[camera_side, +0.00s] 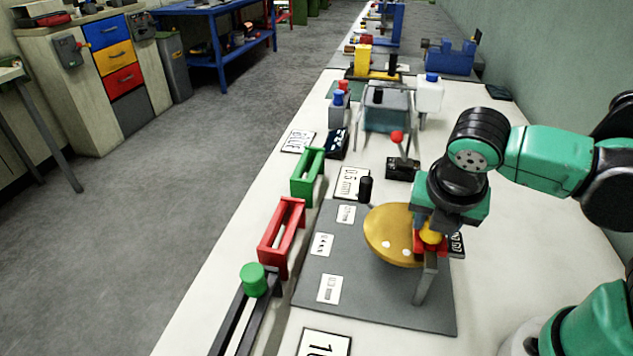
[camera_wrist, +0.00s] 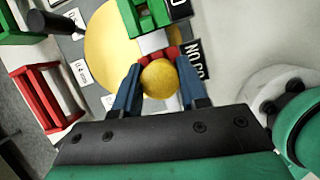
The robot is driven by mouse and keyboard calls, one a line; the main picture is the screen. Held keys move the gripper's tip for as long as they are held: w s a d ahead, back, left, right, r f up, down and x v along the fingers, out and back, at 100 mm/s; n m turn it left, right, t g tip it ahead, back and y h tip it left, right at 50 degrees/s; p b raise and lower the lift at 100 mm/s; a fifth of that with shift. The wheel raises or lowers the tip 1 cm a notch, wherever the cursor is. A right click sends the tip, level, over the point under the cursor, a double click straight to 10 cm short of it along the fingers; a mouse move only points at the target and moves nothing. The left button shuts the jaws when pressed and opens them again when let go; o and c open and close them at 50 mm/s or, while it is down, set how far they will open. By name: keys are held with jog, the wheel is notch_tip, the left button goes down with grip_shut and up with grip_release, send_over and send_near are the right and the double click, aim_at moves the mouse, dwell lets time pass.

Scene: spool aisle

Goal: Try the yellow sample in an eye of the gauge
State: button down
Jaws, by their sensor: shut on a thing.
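The yellow sample (camera_wrist: 160,79) is a small round piece between the blue fingers of my gripper (camera_wrist: 157,88), which is shut on it. In the side view the sample (camera_side: 430,236) shows below my wrist. What looks like the gauge has a green block (camera_wrist: 148,16) and a red part (camera_wrist: 158,53), with a black NO GO label (camera_wrist: 194,61) alongside. The sample appears right at the red part; I cannot tell whether it touches or enters an eye. In the side view the red part (camera_side: 418,243) is partly covered by my gripper, above a grey post (camera_side: 426,283).
A gold disc (camera_side: 386,236) stands just left of the gauge on a grey mat (camera_side: 347,300). A dark peg (camera_side: 365,188), a red rack (camera_side: 281,236), a green rack (camera_side: 307,176) and a red-knobbed lever (camera_side: 397,138) stand around. Bare mat lies towards the front.

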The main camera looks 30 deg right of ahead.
jog(key=shift+r, duration=3.35)
